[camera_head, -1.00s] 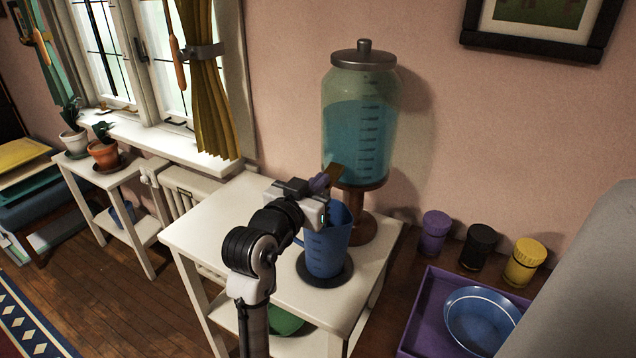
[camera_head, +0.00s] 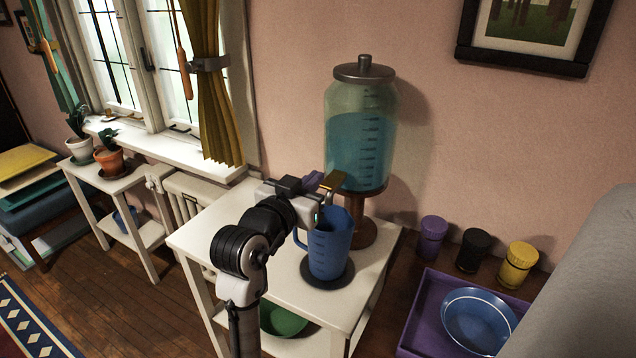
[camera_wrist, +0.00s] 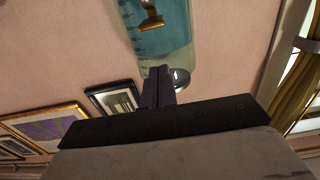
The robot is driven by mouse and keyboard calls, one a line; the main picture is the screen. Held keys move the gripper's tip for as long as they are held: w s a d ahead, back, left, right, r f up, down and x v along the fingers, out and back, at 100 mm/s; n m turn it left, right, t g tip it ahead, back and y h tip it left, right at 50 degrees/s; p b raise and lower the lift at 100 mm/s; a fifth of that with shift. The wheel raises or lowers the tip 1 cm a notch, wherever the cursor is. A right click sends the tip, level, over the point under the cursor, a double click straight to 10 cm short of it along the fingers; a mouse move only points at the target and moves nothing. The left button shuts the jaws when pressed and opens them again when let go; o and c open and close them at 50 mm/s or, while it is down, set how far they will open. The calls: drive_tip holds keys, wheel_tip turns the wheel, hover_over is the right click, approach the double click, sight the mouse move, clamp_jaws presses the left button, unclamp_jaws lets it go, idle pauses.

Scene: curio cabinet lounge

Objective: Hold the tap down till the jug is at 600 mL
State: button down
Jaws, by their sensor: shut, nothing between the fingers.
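The glass dispenser (camera_head: 345,104) holds blue-green liquid and stands on a brown pedestal on the white table. Its brass-coloured tap lever (camera_head: 333,181) sticks out at the lower front, above the blue jug (camera_head: 330,247). The jug stands upright on a dark round mat (camera_head: 337,280). Its fill level cannot be read from here. My gripper (camera_head: 314,180) has its purple fingers shut and empty, just left of the tap lever. In the wrist view the shut fingers (camera_wrist: 158,88) show apart from the tap (camera_wrist: 152,22); the jug is not visible there.
The white table (camera_head: 225,235) has clear room on its left. A green bowl (camera_head: 283,318) is on its lower shelf. Purple, black and yellow canisters (camera_head: 472,250) and a purple tray (camera_head: 424,318) with a blue bowl (camera_head: 478,320) are at right.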

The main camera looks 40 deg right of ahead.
drive_tip(key=b+v, duration=0.1)
drive_tip(key=v, duration=0.5)
drive_tip(key=shift+a+f+b, duration=0.3)
drive_tip(key=shift+a, duration=0.05)
idle(0.7)
